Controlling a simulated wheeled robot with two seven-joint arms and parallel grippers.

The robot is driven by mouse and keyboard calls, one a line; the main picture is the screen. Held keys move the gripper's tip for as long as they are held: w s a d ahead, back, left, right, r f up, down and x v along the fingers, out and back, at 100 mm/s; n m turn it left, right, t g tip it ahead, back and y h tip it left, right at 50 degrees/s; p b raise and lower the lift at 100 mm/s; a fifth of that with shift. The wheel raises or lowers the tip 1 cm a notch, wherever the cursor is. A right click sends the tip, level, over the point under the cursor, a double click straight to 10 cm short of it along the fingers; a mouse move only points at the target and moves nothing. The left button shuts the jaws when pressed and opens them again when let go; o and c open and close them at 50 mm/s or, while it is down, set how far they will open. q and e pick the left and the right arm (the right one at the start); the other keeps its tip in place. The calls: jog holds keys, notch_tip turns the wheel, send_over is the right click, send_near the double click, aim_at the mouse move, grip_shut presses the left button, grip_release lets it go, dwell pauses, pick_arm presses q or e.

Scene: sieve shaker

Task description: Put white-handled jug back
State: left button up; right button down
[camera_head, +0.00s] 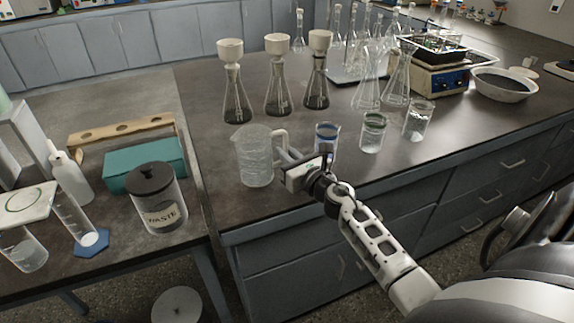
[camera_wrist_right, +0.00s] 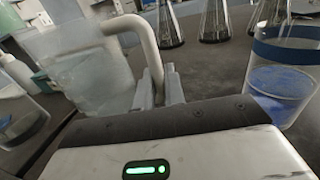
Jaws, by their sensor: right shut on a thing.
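The jug with a white handle (camera_head: 254,158) is a clear, upright vessel near the front left corner of the dark bench in the head view. Its handle (camera_wrist_right: 146,45) stands between my gripper's fingers in the right wrist view, and the clear body (camera_wrist_right: 85,70) is to the left. My right gripper (camera_head: 286,152) is shut on the handle from the right side. In the wrist view its fingertips (camera_wrist_right: 158,88) close around the handle's lower part. Whether the jug's base touches the bench is hard to tell. My left gripper is not in view.
A blue-banded beaker (camera_head: 326,138) stands close to the right of my gripper; it also shows in the wrist view (camera_wrist_right: 285,75). Green-banded (camera_head: 373,133) and plain beakers (camera_head: 418,121) are further right. Filter flasks (camera_head: 278,92) stand behind. A waste jar (camera_head: 158,200) is on the left table.

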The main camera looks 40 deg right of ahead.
jog(key=shift+f, duration=0.65)
jog(key=shift+f+b, duration=0.2)
jog(key=shift+b, duration=0.1)
jog(key=c, duration=1.5)
grip_release()
